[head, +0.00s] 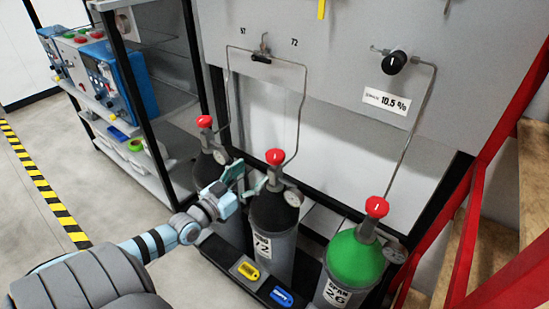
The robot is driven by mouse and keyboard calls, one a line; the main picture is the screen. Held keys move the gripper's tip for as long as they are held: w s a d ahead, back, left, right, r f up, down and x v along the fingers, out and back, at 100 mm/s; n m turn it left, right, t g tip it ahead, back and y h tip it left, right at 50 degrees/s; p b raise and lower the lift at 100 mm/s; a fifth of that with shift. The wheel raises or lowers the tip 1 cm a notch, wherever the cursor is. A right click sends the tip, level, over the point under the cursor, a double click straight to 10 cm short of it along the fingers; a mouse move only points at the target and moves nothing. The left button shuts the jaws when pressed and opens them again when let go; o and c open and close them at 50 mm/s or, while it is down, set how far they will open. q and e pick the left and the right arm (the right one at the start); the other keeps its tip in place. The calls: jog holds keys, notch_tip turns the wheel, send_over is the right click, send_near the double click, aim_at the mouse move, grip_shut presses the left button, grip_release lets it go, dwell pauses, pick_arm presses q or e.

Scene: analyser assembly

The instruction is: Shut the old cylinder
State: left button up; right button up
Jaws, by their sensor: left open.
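Three gas cylinders with red valve knobs stand in a row below a grey panel. The left cylinder (207,172) is dark, its label hidden behind my arm. The middle cylinder (272,213), dark on top, is labelled 72. The right cylinder (352,262) has a green top and a SPAN label. Their red knobs are the left knob (204,121), middle knob (275,157) and right knob (377,207). Which cylinder is the old one, I cannot tell. My left gripper (244,182) is open, between the left and middle cylinders, below knob height. My right gripper is out of view.
The panel (330,60) carries a small switch valve (262,56) between marks 57 and 72, and a black knob (394,62) beside a 10.5 % label. Yellow (248,270) and blue (282,296) tags lie in front. Red rails (470,220) stand right, a shelf rack left.

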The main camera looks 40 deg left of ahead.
aim_at(269, 161)
pick_arm(q)
jog(key=w+b, duration=0.2)
jog(key=w, duration=0.1)
jog(key=w+b, duration=0.2)
jog(key=w, duration=0.2)
jog(key=w+b, duration=0.2)
jog(key=w, duration=0.1)
jog(key=shift+w+d+f, duration=0.1)
jog(key=shift+w+f, duration=0.15)
jog(key=shift+f, duration=0.1)
jog(key=shift+w+r, duration=0.2)
jog(key=shift+w, duration=0.1)
jog(key=shift+r, duration=0.1)
